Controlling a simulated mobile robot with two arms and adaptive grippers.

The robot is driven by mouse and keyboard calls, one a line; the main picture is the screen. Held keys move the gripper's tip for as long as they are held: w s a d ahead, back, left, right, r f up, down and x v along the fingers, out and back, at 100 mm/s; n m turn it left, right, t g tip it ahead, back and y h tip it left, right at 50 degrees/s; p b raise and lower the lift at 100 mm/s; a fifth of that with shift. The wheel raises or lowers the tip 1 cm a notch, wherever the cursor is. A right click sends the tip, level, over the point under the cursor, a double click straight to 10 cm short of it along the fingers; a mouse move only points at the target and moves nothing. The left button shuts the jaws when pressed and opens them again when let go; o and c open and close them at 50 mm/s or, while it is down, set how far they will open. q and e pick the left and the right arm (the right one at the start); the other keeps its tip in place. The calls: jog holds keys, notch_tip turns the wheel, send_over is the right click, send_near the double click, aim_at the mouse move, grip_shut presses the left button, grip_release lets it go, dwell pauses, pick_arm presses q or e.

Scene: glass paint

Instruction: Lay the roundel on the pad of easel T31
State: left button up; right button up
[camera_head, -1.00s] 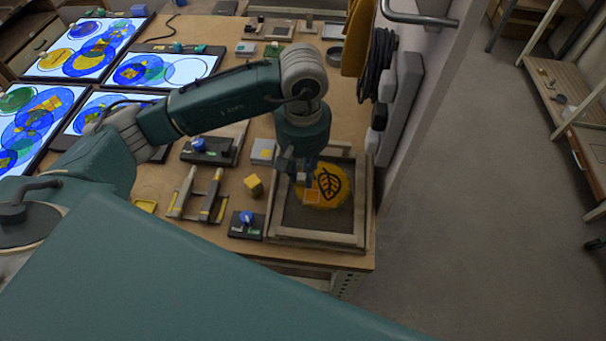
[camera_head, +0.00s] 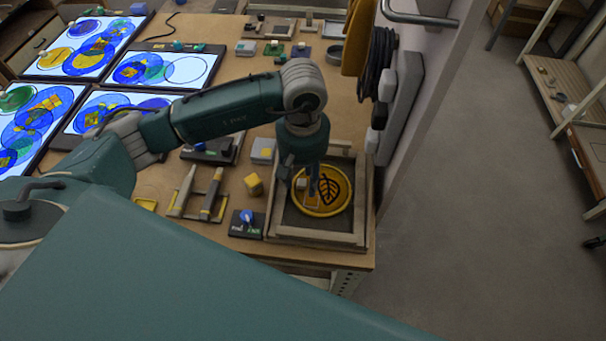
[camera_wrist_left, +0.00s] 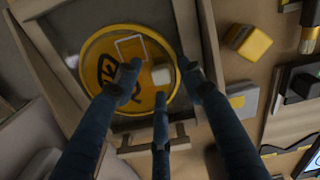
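The amber roundel (camera_head: 336,203) with a dark leaf drawing is over the wooden-framed tray (camera_head: 303,238) at the table's front right corner. My left gripper (camera_head: 313,192) is directly over the roundel, pointing down. In the left wrist view its fingers (camera_wrist_left: 159,77) stand apart over the roundel (camera_wrist_left: 110,70), with a small white block (camera_wrist_left: 161,75) between their tips. Whether they grip anything is unclear, as is whether the roundel touches the tray floor. I cannot pick out a label reading T31. My right gripper is not in view.
Lit panels (camera_head: 185,70) bearing coloured circles fill the left of the table. A yellow block (camera_head: 253,185), brushes on a rack (camera_head: 210,195) and a blue-knobbed box (camera_head: 247,222) stand left of the tray. A wall with a hanging cable coil (camera_head: 378,65) bounds the right.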

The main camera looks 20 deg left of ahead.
pick_arm(q)
jog(key=shift+r, duration=0.45)
notch_tip(320, 180, up, 11)
jog(key=b, duration=0.3)
jog(key=shift+r, duration=0.2)
dwell(0.6)
